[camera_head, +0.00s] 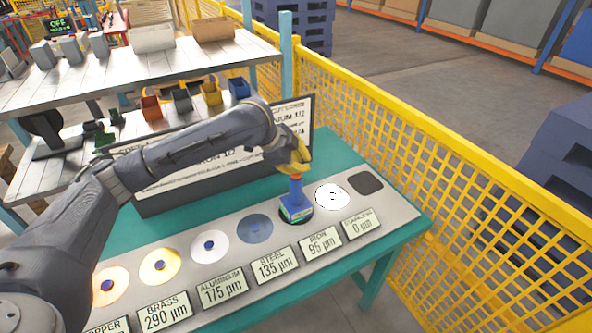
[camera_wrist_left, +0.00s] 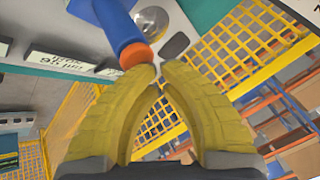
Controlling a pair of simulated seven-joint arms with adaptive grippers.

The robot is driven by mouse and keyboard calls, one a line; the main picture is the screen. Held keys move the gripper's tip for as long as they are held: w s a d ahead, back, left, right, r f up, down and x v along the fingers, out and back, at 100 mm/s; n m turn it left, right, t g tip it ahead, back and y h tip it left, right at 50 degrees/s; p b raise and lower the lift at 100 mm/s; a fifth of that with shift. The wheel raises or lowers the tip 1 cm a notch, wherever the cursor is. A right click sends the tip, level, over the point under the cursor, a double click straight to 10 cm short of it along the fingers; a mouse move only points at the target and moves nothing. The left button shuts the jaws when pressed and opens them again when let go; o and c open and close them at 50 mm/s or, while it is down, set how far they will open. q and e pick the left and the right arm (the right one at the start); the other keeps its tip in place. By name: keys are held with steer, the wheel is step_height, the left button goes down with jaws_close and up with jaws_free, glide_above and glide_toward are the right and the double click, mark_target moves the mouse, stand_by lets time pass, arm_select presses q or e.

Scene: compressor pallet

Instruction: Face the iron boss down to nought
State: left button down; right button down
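My left gripper (camera_head: 295,164) has yellow fingers just above a blue upright tool (camera_head: 296,190) with an orange top. In the left wrist view, the fingertips (camera_wrist_left: 159,70) come almost together, with nothing visible between them. The tool's orange end (camera_wrist_left: 135,54) is at or just beyond the tips; I cannot tell whether they touch. The tool's square base stands over the spot behind the iron label (camera_head: 320,241), marked 95 µm, and mostly hides the iron boss. A bright white disc (camera_head: 332,196) lies to its right, behind a 0 µm label (camera_head: 361,223). My right gripper is out of view.
A dark square pad (camera_head: 366,182) is at the strip's right end. A lettered board (camera_head: 225,165) stands behind the strip on the green table (camera_head: 335,150). Yellow mesh fencing (camera_head: 480,210) stands right.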

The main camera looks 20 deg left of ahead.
arm_select(q)
steer(key=shift+f, duration=0.15)
stand_by(0.5)
steer(key=shift+r, duration=1.15)
steer(key=shift+r, duration=2.5)
steer(key=shift+a, duration=0.1)
